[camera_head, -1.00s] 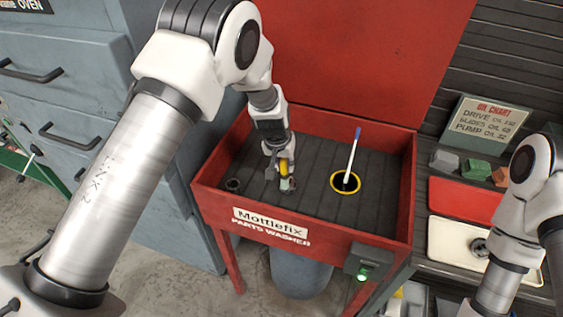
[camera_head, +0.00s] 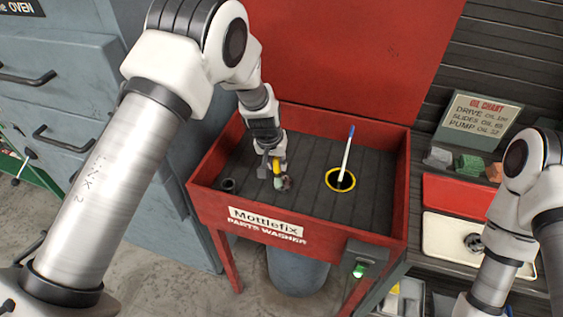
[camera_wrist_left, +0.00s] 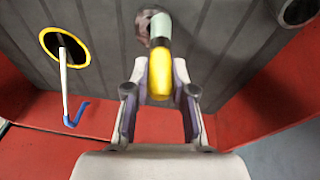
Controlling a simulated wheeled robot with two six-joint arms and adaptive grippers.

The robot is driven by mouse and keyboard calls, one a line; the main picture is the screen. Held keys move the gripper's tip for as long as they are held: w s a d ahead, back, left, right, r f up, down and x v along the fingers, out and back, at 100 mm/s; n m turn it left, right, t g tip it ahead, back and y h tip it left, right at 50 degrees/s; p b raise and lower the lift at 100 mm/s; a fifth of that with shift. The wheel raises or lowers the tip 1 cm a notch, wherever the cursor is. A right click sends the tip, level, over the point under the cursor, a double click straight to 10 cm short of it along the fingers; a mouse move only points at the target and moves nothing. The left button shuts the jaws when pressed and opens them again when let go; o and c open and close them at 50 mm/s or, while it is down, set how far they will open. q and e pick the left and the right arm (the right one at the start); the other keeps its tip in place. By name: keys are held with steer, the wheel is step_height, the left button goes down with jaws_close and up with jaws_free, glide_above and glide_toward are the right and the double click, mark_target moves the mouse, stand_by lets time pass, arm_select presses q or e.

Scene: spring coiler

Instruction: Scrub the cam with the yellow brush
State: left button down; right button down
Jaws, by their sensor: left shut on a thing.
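My left gripper (camera_head: 275,170) is shut on the yellow brush (camera_head: 277,167), low over the floor of the red parts washer (camera_head: 300,242). In the left wrist view, the brush's yellow handle (camera_wrist_left: 160,77) sits between the two fingers, and its pale end points away from me. A small dull brownish-grey piece, apparently the cam (camera_wrist_left: 143,27), lies on the dark washer floor at that pale end. It also shows in the head view (camera_head: 284,184), partly covered. The brush end and cam overlap in view; I cannot tell if they touch. My right gripper is out of view.
A white stick with a blue tip (camera_head: 347,150) stands in a yellow-rimmed hole (camera_head: 341,179) right of my gripper. A dark round fitting (camera_head: 229,186) is at the left. Red walls bound the basin. An oil chart sign (camera_head: 480,121) stands on the right bench.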

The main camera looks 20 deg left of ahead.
arm_select(q)
steer(key=shift+a, duration=0.25)
steer(key=shift+d, duration=0.9)
steer(key=shift+a, duration=0.9)
steer(key=shift+p, duration=0.4)
steer(key=shift+d+f, duration=0.1)
steer(key=shift+d, duration=0.85)
steer(key=shift+a, duration=0.95)
steer(key=shift+d, duration=0.8)
steer(key=shift+a, duration=0.85)
